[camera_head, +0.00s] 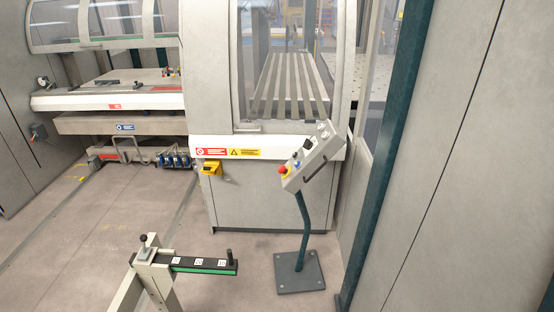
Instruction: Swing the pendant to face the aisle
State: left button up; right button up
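The pendant (320,160) is a light grey, tilted control box with a red knob at its lower left end and several small buttons on its face. It sits on top of a bent dark teal post (304,225) that rises from a square grey floor plate (299,272). The box slants from lower left to upper right, in front of the machine's right end. Neither of my grippers is in view, so nothing of mine touches the pendant here.
The panel bender (255,195) stands behind the pendant, with a yellow device (211,168) on its front. A beige stand with a black and green bar (200,264) is in the foreground. A teal column (385,150) and grey panels close the right side. Floor is clear at left.

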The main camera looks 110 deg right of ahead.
aim_at(302, 166)
jog(key=l+u, duration=0.35)
jog(key=l, duration=1.05)
jog(key=l+z, duration=0.15)
jog(key=z, duration=0.25)
jog(key=i+l+z, duration=0.1)
jog(key=z, duration=0.25)
jog(key=l+z, duration=0.1)
jog(key=z, duration=0.3)
